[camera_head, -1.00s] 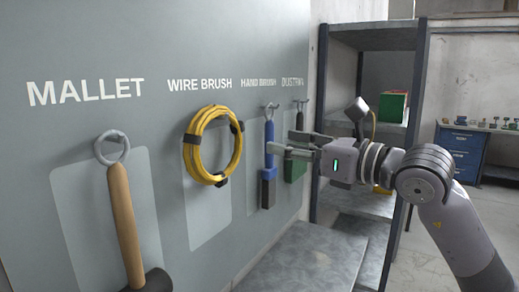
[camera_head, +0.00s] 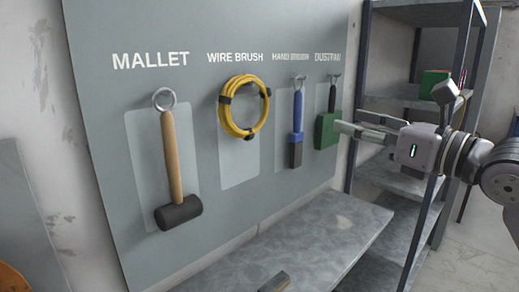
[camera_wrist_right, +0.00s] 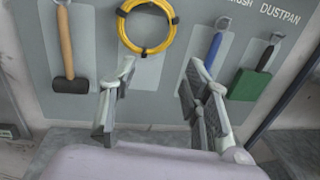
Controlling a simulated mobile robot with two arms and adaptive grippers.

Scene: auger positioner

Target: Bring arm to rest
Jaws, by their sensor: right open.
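My right gripper (camera_head: 352,124) is open and empty, in front of the tool board at the right side of the head view, its fingers pointing left. In the right wrist view the two fingers (camera_wrist_right: 158,72) stand wide apart with nothing between them. The board (camera_head: 100,120) carries a mallet (camera_head: 172,160), a coiled yellow cable (camera_head: 226,112) under the WIRE BRUSH label, a blue-handled brush (camera_head: 297,135) and a green dustpan (camera_head: 327,128), all hanging on hooks. In the head view the gripper tips appear close to the dustpan. My left gripper is not in view.
A grey bench (camera_head: 310,235) runs below the board, with a small dark, brown-edged object (camera_head: 274,282) at its front. A metal shelf rack (camera_head: 405,97) stands right of the board, behind my right arm, with a green and red box (camera_head: 433,82).

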